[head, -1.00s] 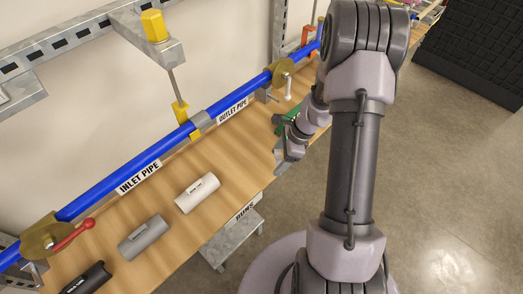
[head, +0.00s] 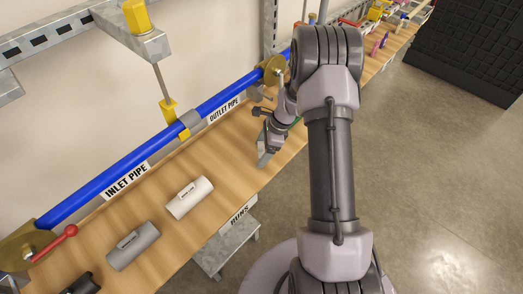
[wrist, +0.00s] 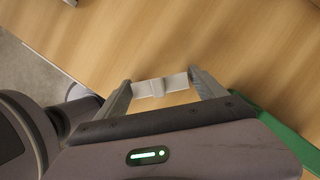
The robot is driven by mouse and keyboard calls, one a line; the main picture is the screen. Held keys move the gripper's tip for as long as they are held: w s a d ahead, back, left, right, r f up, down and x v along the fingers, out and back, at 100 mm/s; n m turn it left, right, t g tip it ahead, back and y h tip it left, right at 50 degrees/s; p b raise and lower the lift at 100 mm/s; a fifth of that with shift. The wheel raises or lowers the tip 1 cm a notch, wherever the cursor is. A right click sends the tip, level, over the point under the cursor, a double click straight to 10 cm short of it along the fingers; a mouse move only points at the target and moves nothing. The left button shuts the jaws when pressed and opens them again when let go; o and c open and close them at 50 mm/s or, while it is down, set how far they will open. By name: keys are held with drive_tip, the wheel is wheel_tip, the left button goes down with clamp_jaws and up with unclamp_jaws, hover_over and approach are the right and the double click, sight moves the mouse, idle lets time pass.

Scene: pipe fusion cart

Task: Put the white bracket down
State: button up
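The white bracket (wrist: 148,88) is a short pale piece with a raised middle. In the wrist view it spans the gap between my two finger tips, touching both, with the wooden bench top (wrist: 190,35) behind it. My gripper (wrist: 160,87) is shut on it. In the head view my gripper (head: 264,158) is over the bench near its front edge, right of the white cylinder (head: 188,197). The bracket cannot be made out there. Whether it touches the bench top cannot be told.
A blue pipe (head: 90,200) runs along the wall behind the bench, with brass valves and a yellow-topped clamp (head: 136,16). A grey cylinder (head: 134,246) and a black one (head: 82,284) lie at the left. Bare wood lies between the white cylinder and my gripper.

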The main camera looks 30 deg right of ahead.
drive_tip(key=shift+o, duration=0.4)
drive_tip(key=shift+r+p, duration=0.4)
drive_tip(key=shift+r, duration=0.05)
drive_tip(key=shift+s+d+r+p, duration=0.2)
drive_tip(key=shift+d+r+p, duration=0.2)
drive_tip(key=shift+r+p, duration=0.15)
drive_tip(key=s+d+p, duration=0.1)
drive_tip(key=d, duration=0.2)
drive_tip(key=s+d, duration=0.2)
drive_tip(key=d, duration=0.2)
drive_tip(key=s+d+p, duration=0.1)
drive_tip(key=s+d, duration=0.1)
drive_tip(key=d, duration=0.1)
drive_tip(key=shift+d+f+p, duration=0.25)
drive_tip(key=shift+p, duration=0.05)
